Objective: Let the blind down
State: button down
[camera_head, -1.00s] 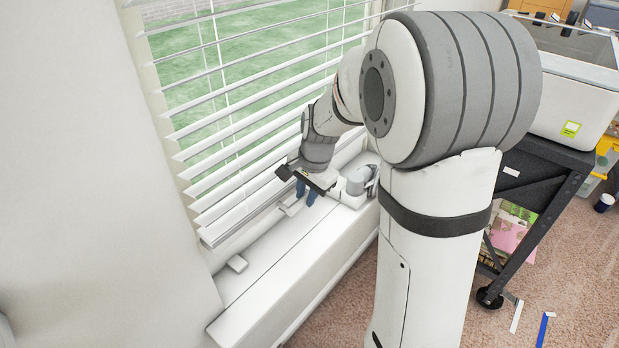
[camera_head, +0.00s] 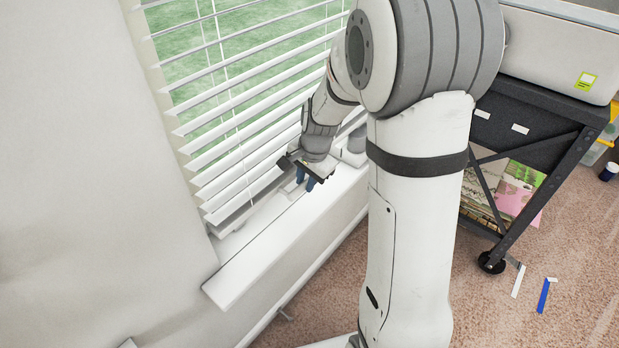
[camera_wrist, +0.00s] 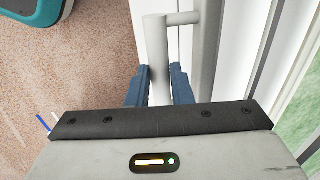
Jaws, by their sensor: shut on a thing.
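The white slatted blind (camera_head: 245,110) hangs over the window at the left, its slats tilted and the green outside showing between them. Its bottom rail (camera_head: 238,214) hangs close above the white sill. My gripper (camera_head: 307,181) is at the right part of the rail, low over the sill. In the wrist view my gripper (camera_wrist: 160,82) has its blue fingers on both sides of a pale round handle bar (camera_wrist: 157,45). A short crosspiece joins the bar to a white upright part on the right. The fingers are shut on the bar. In the head view the handle is mostly hidden.
The window sill (camera_head: 265,250) sticks out below the blind, its left part clear. A grey object (camera_head: 357,138) stands on the sill beyond my gripper. A black wheeled cart (camera_head: 530,130) with a white box is at the right. Carpet lies open in front.

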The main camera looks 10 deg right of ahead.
jog(key=c, duration=1.7)
grip_release()
jog(key=shift+s+f, duration=0.1)
jog(key=shift+f, duration=0.15)
jog(key=shift+o, duration=0.7)
jog(key=shift+a, duration=0.1)
jog(key=shift+o, duration=1.3)
jog(key=p+v, duration=0.1)
jog(key=v, duration=0.6)
jog(key=shift+r+p, duration=0.4)
jog(key=shift+r, duration=0.05)
jog(key=s+r+n+h+p, duration=0.1)
jog(key=s+r+n+p, duration=0.9)
jog(key=s+r+p, duration=0.4)
jog(key=s+r, duration=0.5)
jog(key=r, duration=0.1)
jog(key=shift+s+n+t, duration=0.25)
jog(key=shift+n+t, duration=0.05)
jog(key=shift+n, duration=0.1)
